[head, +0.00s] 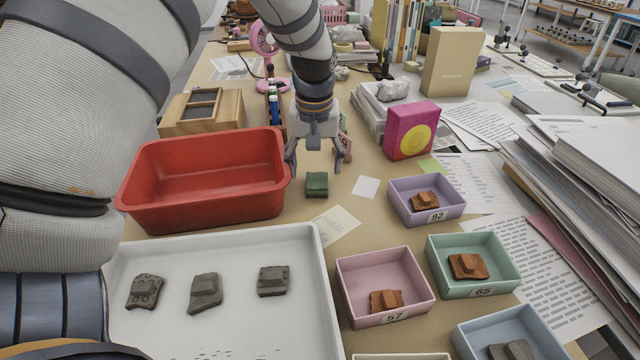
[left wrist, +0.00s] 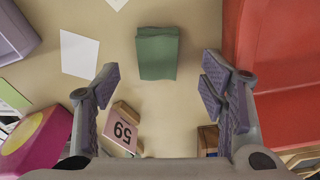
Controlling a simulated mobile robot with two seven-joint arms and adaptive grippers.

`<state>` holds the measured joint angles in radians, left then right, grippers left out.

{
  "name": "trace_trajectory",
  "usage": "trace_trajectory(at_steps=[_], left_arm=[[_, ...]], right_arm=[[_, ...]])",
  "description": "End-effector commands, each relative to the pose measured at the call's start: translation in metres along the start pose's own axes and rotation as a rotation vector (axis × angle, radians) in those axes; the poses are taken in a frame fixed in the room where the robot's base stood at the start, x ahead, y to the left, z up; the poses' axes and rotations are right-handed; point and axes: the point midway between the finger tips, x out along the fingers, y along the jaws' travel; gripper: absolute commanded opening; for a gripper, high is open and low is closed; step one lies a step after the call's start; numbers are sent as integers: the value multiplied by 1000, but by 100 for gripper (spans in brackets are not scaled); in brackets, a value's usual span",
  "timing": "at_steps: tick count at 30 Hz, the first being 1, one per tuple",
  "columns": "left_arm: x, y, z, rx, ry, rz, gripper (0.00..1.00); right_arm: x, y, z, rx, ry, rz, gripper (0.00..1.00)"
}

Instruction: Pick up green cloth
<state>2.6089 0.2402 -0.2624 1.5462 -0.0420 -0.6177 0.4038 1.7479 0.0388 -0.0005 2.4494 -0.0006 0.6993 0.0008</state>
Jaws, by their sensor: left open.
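The green cloth (head: 317,184) is a small folded block lying on the table, just right of the red basin. It also shows in the left wrist view (left wrist: 157,53), at the top middle, beyond the fingertips. My left gripper (head: 318,165) is open and empty, pointing down above and a little behind the cloth. In the left wrist view its two fingers (left wrist: 158,82) are spread wide, with the cloth lined up between them but not touched. My right gripper is not in view.
The red basin (head: 205,212) stands close left of the cloth. A white tray (head: 225,335) with grey sherds lies in front. A purple box (head: 400,212), pink box (head: 345,265) and green box (head: 480,290) hold brown sherds at right.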

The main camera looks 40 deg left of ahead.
Motion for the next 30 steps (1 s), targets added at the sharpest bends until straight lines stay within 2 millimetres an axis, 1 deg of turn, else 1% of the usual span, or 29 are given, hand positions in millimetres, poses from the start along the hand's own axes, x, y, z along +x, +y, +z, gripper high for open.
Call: trace_trajectory(at_steps=[2,6,8,10,14,15,17,18,21,28,30], left_arm=[[9,0,0,0,-2,-1,65],[37,1,0,-1,-4,-3,65],[47,1,0,0,-4,-3,65],[51,1,-1,0,-1,0,65],[49,2,-2,0,2,2,65],[49,2,-2,0,2,2,60],[49,2,-2,0,2,2,47],[49,2,-2,0,2,2,38],[49,2,-2,0,2,1,18],[49,2,-1,0,1,1,18],[46,2,-2,0,2,2,18]], right_arm=[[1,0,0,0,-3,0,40],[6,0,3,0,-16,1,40],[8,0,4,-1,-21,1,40],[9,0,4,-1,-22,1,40],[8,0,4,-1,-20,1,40],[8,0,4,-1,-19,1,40],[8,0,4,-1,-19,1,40],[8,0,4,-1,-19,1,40],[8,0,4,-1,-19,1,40],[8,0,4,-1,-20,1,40],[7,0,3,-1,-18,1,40]])
